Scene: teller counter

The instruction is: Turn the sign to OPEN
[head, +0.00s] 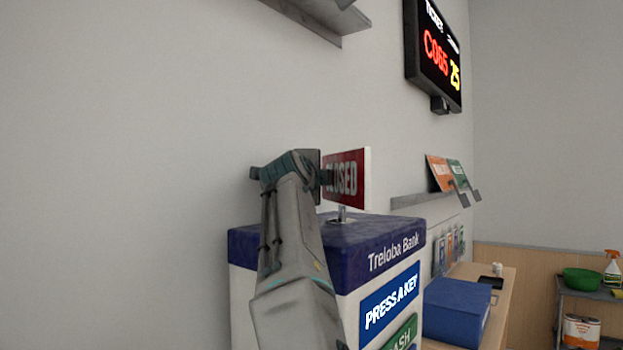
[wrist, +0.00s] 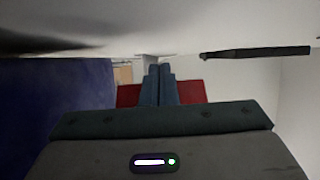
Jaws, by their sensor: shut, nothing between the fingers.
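The red sign (head: 349,178) reads CLOSED in white letters and stands upright on a short metal post on top of the bank machine (head: 384,228). My gripper (head: 326,177) is at the sign's left part in the head view, and my arm hides some of it. In the wrist view my gripper (wrist: 159,84) has its two fingers together, with nothing between them. Red parts of the sign (wrist: 190,91) show on both sides of the fingers. I cannot tell whether the fingertips touch the sign.
The machine's dark blue top (wrist: 60,100) fills the left of the wrist view. A wall shelf (head: 420,198) holds orange and green cards behind the sign. A blue box (head: 458,309) sits on the wooden counter. A ticket display (head: 434,52) hangs above. The wall is close behind my arm.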

